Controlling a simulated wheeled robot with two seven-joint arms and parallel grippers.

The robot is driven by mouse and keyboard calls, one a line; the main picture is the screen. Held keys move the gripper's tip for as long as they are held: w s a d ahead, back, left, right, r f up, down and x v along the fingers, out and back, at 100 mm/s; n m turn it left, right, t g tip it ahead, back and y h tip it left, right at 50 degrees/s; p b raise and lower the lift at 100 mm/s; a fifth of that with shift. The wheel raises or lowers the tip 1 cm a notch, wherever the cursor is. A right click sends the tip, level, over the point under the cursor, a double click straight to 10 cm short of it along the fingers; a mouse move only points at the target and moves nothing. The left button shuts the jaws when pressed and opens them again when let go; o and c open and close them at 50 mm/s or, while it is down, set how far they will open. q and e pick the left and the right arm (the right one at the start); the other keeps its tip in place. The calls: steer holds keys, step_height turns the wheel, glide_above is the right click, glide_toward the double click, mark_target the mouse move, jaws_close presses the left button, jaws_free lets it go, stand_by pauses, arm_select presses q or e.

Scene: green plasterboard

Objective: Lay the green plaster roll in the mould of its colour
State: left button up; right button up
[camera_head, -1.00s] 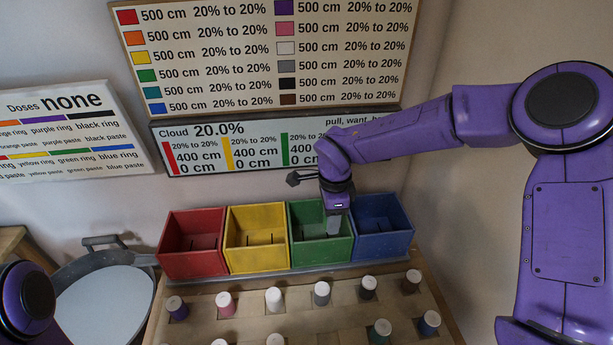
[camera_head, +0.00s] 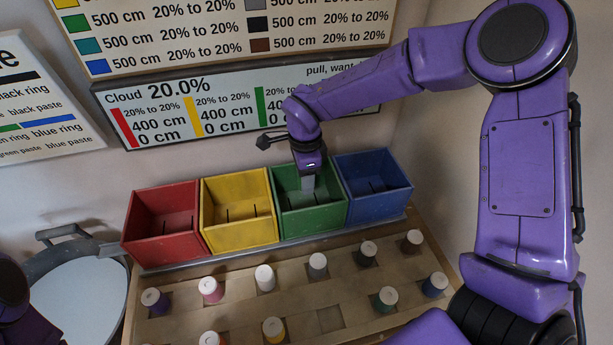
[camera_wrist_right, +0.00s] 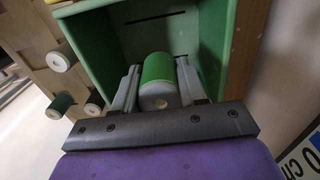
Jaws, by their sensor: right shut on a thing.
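The green plaster roll (camera_wrist_right: 157,72), green with a pale end, is between the two fingers of my right gripper (camera_wrist_right: 158,88) in the right wrist view. My right gripper is shut on it, inside the opening of the green mould (camera_wrist_right: 92,42). In the head view my right gripper (camera_head: 308,184) reaches down into the green mould (camera_head: 313,221), third from the left in the row. The roll is hidden there. I cannot tell whether it touches the mould's floor. My left gripper is not in view; only a part of my left arm shows at the left edge.
Red (camera_head: 162,232), yellow (camera_head: 238,222) and blue (camera_head: 374,190) moulds stand in the same row. In front, a wooden rack (camera_head: 225,312) holds several rolls with pale tops. A grey pan (camera_head: 85,300) stands at the left. Signs hang on the wall behind.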

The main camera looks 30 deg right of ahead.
steer(key=o, duration=1)
steer(key=shift+w+f, duration=0.1)
steer(key=shift+w, duration=0.2)
steer(key=shift+c, duration=0.2)
steer(key=shift+o, duration=1)
steer(key=shift+s, duration=0.1)
steer(key=shift+s+r, duration=0.35)
steer(key=shift+s, duration=0.2)
steer(key=shift+w+r, duration=0.2)
steer(key=shift+r, duration=0.2)
steer(key=r, duration=0.3)
steer(key=r+b, duration=0.1)
steer(key=r, duration=0.4)
steer(key=shift+s+r, duration=0.3)
steer(key=shift+r, duration=0.1)
steer(key=shift+w+r+b, duration=0.1)
steer(key=shift+r+b, duration=0.2)
steer(key=shift+r, duration=0.2)
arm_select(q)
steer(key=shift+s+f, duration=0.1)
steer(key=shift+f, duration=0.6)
